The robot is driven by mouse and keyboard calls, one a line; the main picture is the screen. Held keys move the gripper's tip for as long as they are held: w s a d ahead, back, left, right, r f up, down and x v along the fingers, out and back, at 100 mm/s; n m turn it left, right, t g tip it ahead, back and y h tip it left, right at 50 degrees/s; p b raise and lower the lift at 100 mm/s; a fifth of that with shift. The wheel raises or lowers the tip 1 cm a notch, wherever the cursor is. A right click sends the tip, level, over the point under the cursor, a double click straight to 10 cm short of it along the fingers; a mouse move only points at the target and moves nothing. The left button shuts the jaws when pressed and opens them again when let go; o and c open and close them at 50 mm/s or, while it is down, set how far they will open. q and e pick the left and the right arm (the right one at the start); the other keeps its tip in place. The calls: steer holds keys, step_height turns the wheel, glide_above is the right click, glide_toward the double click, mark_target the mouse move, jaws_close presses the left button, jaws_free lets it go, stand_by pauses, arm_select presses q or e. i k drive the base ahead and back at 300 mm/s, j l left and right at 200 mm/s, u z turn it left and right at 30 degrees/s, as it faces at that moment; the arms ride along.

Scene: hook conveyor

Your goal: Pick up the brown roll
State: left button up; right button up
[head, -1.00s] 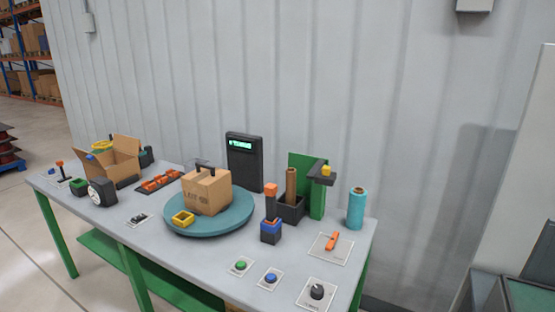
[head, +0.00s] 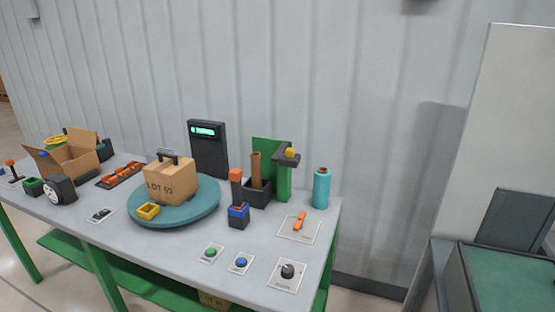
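The brown roll (head: 256,170) is a thin upright tube. It stands in a small black open holder (head: 258,193) in front of a green upright panel, towards the right part of the table. Its lower end is hidden inside the holder. Neither of my grippers shows in the head view.
The grey table (head: 180,238) also bears a turquoise turntable (head: 205,207) with a carton (head: 170,182), a teal roll (head: 321,188), an orange-topped post (head: 237,190), and several buttons and a knob (head: 287,271) at the front. A green-topped grey unit (head: 510,280) stands at the right.

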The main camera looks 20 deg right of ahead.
mark_target(256, 157)
steer(key=i+j, duration=0.35)
steer(key=i+j+z, duration=0.15)
steer(key=i+j, duration=0.15)
steer(key=j, duration=0.2)
steer(key=i+j, duration=0.35)
steer(key=j+z, duration=0.05)
steer(key=j, duration=0.05)
